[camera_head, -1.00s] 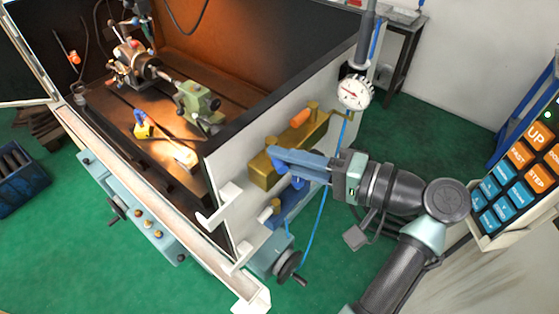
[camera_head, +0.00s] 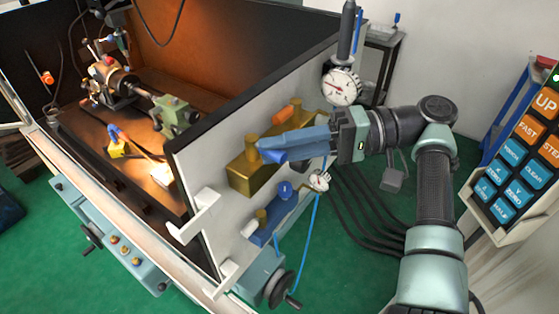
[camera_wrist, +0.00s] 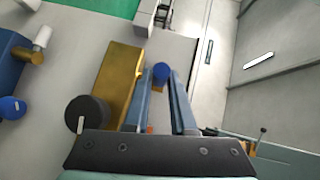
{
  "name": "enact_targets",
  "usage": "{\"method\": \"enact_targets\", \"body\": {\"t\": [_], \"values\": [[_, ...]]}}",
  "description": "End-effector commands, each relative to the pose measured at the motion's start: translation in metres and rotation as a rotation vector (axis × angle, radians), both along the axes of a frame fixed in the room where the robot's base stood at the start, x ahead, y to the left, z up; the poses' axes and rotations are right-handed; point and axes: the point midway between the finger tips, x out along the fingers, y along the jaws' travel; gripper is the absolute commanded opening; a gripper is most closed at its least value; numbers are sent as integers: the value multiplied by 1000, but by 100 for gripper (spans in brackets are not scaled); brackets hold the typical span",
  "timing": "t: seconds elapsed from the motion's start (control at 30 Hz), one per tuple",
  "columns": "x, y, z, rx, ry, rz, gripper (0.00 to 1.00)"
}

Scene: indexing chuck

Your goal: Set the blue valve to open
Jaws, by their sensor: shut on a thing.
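A brass block (camera_head: 245,172) is fixed on the cabinet's outer side wall. Below it is a blue block (camera_head: 265,228) with a round blue knob (camera_head: 285,188); the wrist view shows that blue block (camera_wrist: 10,60) at left. My gripper (camera_head: 268,150) reaches in from the right, its long blue-grey fingers across the front of the brass block. In the wrist view a rounded blue piece (camera_wrist: 165,72) shows between the fingertips, and the jaws are shut on it. Most of that piece is hidden by the fingers. I cannot read its open or closed position.
A dial gauge (camera_head: 341,87) hangs at the wall's upper right corner, and a smaller gauge (camera_head: 319,181) sits beside the blue block. A handwheel (camera_head: 281,289) sticks out below. An orange cylinder (camera_head: 283,114) lies above the brass block. A button panel (camera_head: 515,150) stands at right.

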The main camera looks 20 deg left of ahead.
Motion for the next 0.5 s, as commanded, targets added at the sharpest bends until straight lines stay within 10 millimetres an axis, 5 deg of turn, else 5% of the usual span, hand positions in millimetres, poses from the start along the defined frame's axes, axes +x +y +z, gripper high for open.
{"method": "enact_targets", "body": {"t": [0.5], "values": [[3,1,0,0,-2,67,0]]}}
